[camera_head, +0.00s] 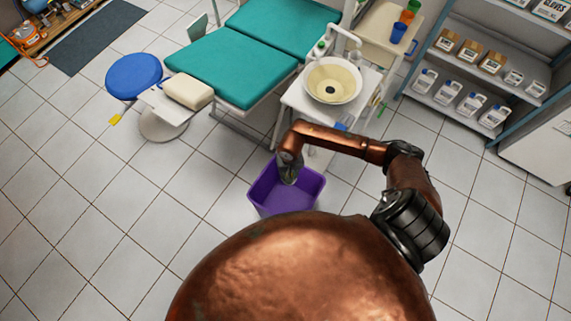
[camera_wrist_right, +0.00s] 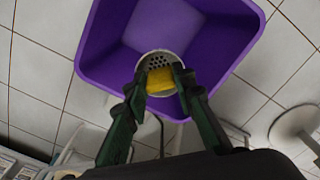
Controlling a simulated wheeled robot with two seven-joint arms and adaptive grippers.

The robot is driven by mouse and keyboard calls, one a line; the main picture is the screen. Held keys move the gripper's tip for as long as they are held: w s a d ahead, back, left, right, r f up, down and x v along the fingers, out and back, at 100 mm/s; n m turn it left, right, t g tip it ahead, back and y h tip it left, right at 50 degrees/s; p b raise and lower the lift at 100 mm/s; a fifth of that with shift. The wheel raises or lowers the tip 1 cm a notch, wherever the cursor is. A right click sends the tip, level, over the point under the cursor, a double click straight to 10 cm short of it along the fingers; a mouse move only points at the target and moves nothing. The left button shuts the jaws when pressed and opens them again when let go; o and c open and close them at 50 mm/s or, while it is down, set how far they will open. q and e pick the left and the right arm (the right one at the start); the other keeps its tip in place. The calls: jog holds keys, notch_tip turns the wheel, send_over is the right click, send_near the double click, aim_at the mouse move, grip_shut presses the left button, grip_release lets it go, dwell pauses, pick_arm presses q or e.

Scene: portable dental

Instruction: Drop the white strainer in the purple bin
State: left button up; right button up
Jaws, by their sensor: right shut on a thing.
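The purple bin (camera_head: 265,195) stands on the tiled floor below the basin unit, and its open top faces up. In the right wrist view the purple bin (camera_wrist_right: 115,78) fills the upper middle. My right gripper (camera_head: 288,175) is over the bin's opening and points down. In the wrist view my right gripper (camera_wrist_right: 158,80) is shut on the white strainer (camera_wrist_right: 158,60), a small round cup with dark holes. A yellow piece (camera_wrist_right: 161,82) shows at the strainer between the fingers; I cannot tell whether it is part of it. My left gripper is not in view.
A stand with a cream basin (camera_head: 333,80) is just behind the bin. A teal dental chair (camera_head: 225,65) and a blue stool (camera_head: 133,75) are to the left. Shelves with bottles (camera_head: 470,104) are at the right. The floor left of the bin is clear.

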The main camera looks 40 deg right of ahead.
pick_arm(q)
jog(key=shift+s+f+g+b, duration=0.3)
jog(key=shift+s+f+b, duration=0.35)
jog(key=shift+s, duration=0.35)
pick_arm(e)
jog(key=shift+f, duration=1.5)
jog(key=o, duration=1)
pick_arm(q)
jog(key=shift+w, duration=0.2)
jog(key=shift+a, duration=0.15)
pick_arm(e)
jog(key=shift+r, duration=0.15)
notch_tip(320, 180, up, 12)
jog(key=shift+f, duration=0.1)
